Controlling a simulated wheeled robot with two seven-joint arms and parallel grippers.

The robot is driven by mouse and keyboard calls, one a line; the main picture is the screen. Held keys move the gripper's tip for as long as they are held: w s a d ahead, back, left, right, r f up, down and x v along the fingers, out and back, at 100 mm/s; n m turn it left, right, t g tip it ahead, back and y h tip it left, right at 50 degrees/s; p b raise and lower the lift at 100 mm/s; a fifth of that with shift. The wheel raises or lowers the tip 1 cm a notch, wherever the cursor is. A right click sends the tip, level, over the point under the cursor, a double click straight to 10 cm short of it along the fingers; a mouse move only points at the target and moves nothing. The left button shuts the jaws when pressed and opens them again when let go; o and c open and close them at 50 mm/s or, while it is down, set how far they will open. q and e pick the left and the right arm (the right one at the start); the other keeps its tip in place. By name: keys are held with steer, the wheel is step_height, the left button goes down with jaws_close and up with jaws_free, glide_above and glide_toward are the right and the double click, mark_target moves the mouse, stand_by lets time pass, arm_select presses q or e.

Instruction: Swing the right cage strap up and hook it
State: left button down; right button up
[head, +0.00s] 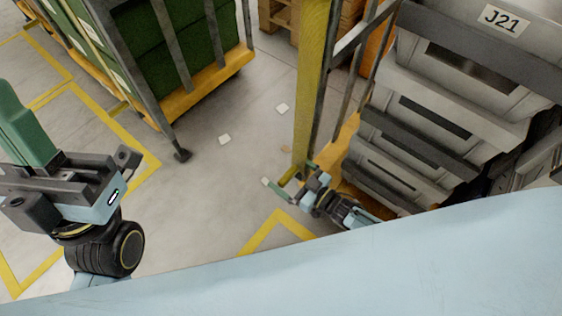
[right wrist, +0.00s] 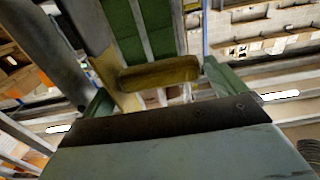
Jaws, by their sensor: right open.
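The yellow strap (head: 310,85) hangs down at the left front edge of the right cage (head: 341,46). A short yellow bar at its lower end shows in the right wrist view (right wrist: 160,75). My right gripper (head: 288,175) is open at the strap's lower end, its green fingers on either side of the bar. I cannot tell whether either finger touches the bar. My left gripper (head: 75,170) is at the left of the head view, away from the strap, with one green finger pointing up. Its jaw gap is unclear. I cannot make out a hook.
The right cage holds stacked grey crates (head: 420,128), one labelled J21. Another cage with a yellow base (head: 205,84) and green crates (head: 165,65) stands at the upper left. A pale-blue surface fills the front.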

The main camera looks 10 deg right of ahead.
steer(key=shift+x, duration=1.1)
